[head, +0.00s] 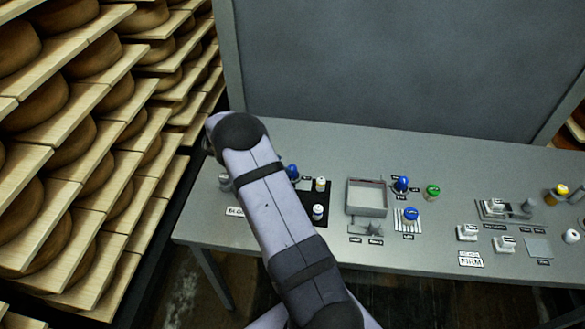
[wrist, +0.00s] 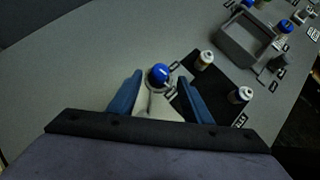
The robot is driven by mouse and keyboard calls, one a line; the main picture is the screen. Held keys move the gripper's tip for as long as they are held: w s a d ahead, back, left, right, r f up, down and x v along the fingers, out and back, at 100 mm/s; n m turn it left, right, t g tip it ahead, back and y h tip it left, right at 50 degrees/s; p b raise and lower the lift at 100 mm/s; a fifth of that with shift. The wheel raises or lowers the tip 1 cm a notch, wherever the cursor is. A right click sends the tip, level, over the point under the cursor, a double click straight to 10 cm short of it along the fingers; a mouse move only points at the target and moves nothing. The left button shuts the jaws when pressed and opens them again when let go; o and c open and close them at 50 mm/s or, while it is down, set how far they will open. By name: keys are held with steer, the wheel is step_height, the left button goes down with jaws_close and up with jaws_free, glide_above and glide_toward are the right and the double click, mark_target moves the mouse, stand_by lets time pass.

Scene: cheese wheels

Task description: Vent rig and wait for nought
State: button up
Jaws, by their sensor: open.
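A blue-topped knob (head: 292,172) stands on the grey bench just left of a black mat, partly beside my arm in the head view. In the wrist view a blue ball-like top (wrist: 160,73) on a pale body sits between the two blue fingers of my gripper (wrist: 157,88); it looks like the same knob. The fingers are apart, one on each side, and I cannot tell whether they touch it. No label or gauge that I can read shows which part is the rig or a nought reading.
Farther right are blue knobs (head: 411,214), a green knob (head: 432,191) and several white switches. Cheese shelves (head: 110,120) rise at the left; a grey panel stands behind.

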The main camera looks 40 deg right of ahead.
mark_target(293, 167)
steer(key=shift+p+x, duration=1.5)
steer(key=shift+x, duration=2.15)
steer(key=shift+s, duration=0.1)
steer(key=c, duration=1.1)
steer(key=shift+o, duration=0.2)
steer(key=shift+f, duration=0.1)
